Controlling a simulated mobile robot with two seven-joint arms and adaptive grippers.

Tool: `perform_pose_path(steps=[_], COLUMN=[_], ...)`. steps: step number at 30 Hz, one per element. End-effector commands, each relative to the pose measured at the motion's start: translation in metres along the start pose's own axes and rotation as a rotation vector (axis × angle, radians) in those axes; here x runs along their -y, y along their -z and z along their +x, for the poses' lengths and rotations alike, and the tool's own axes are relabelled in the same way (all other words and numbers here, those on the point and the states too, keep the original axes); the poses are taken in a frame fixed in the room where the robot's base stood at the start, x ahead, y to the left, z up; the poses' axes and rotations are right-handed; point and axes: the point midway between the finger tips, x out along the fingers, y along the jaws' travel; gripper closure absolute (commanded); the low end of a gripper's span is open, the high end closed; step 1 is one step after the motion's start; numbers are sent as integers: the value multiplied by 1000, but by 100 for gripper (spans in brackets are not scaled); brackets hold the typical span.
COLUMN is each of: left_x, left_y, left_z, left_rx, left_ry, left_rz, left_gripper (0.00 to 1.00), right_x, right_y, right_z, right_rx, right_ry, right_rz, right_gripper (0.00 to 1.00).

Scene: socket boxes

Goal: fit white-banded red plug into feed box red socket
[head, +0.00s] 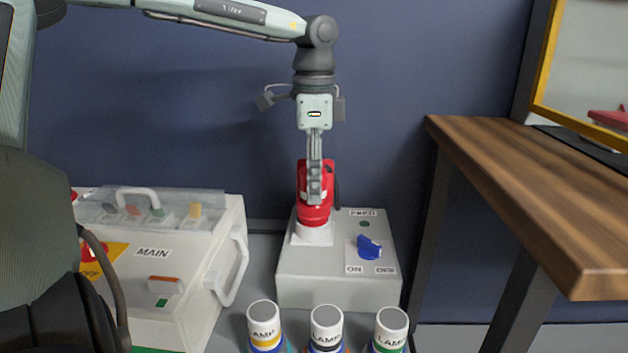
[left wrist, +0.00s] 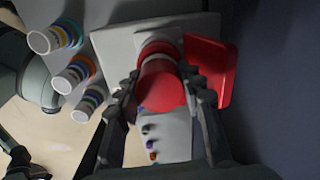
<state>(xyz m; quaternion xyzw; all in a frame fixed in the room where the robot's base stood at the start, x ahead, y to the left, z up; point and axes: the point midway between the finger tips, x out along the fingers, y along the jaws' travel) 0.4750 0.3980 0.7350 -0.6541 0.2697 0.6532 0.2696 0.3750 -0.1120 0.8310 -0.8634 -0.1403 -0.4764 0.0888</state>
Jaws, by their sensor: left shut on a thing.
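The feed box (head: 340,290) is a grey box with a sloped top, standing in the middle of the head view. Its red socket (head: 314,218) sits on a white base at the top left, and an open red lid (left wrist: 208,70) stands beside it in the left wrist view. My left gripper (head: 314,190) points down over the socket, shut on the red plug (left wrist: 162,84). The plug is in line with the socket, its lower end at the mouth. A pale band shows around it. The fingers hide part of the join, so I cannot tell how deep it sits.
A blue switch (head: 369,247) marked ON and OFF is on the feed box. The white MAIN box (head: 205,290) with a clear cover stands left. Several white LAMP cylinders (head: 326,320) stand in front. A wooden table (head: 530,190) is at right.

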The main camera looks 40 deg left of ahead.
Motion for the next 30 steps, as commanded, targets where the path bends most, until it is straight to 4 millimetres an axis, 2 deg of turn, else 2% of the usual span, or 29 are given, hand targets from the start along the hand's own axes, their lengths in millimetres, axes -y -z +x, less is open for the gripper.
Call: perform_pose_path(steps=[10, 22, 23, 28, 30], left_x=[0, 0, 0, 0, 0], left_y=[0, 0, 0, 0, 0], left_z=[0, 17, 14, 14, 14], left_rx=[-1, 2, 1, 1, 1], left_ry=[1, -2, -2, -1, -1], left_rz=[0, 0, 0, 0, 0], left_gripper=[92, 92, 59, 38, 38], right_x=[0, 0, 0, 0, 0], right_y=[0, -8, -7, -7, -7], right_z=[-1, -13, -11, -11, -11], right_rx=[-1, -1, -1, -1, 0], right_ry=[0, 0, 0, 0, 0], right_rz=[0, 0, 0, 0, 0], right_gripper=[60, 60, 60, 60, 60])
